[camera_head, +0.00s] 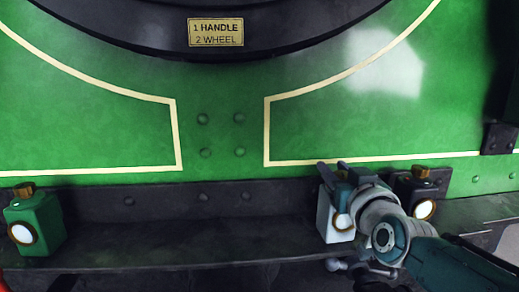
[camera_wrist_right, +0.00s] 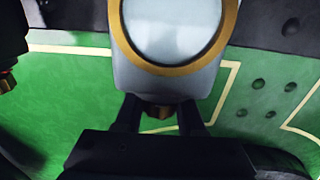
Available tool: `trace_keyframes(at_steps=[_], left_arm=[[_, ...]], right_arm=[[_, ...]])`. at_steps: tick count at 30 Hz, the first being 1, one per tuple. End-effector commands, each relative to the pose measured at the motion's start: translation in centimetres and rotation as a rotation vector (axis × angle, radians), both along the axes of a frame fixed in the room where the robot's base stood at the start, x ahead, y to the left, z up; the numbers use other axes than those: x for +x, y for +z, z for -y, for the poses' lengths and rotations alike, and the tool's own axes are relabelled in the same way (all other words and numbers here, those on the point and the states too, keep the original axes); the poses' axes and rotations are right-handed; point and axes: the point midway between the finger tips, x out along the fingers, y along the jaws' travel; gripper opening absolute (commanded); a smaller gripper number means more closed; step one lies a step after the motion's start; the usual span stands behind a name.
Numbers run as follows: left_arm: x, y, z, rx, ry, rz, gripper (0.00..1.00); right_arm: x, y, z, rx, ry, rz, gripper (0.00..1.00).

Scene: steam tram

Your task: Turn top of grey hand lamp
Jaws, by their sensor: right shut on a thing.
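The grey hand lamp (camera_head: 332,222) stands on the dark ledge at right of centre in the head view, with a round white lens facing forward. In the right wrist view the lamp (camera_wrist_right: 122,72) appears upside down, with its brass-ringed lens at the top of the picture. My right gripper (camera_head: 334,172) is over the lamp from above. Its two dark fingers (camera_wrist_right: 160,115) are shut on the brass-brown top (camera_wrist_right: 158,113) of the lamp, one on each side. The gripper hides the lamp's top in the head view. My left gripper is not in view.
A black lamp (camera_head: 423,190) stands close to the right of the grey lamp, partly behind my arm. A green lamp (camera_head: 36,226) stands at the far left of the ledge (camera_head: 180,225). The ledge between is clear. The green riveted front (camera_head: 225,135) rises behind.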

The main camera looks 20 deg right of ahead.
Motion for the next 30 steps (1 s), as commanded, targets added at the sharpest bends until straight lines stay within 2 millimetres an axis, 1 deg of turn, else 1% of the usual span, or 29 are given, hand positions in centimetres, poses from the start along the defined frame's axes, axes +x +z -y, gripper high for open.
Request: trace_keyframes(at_steps=[1, 5, 15, 21, 30], left_arm=[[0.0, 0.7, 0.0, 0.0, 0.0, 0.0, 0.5], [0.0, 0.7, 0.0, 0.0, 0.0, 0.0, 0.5], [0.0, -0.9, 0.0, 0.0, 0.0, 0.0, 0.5], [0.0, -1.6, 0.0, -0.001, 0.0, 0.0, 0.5], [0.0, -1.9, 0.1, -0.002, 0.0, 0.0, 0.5]], right_arm=[[0.1, 0.3, -0.2, 0.013, -0.043, 0.0, 0.0], [0.0, 0.0, 0.1, 0.01, -0.157, 0.001, 0.0], [-0.4, -0.2, 1.0, 0.003, -0.4, 0.005, 0.0], [-0.6, -0.1, 1.3, 0.0, -0.483, 0.004, 0.0], [-0.7, 0.1, 1.5, -0.003, -0.524, 0.004, 0.0]])
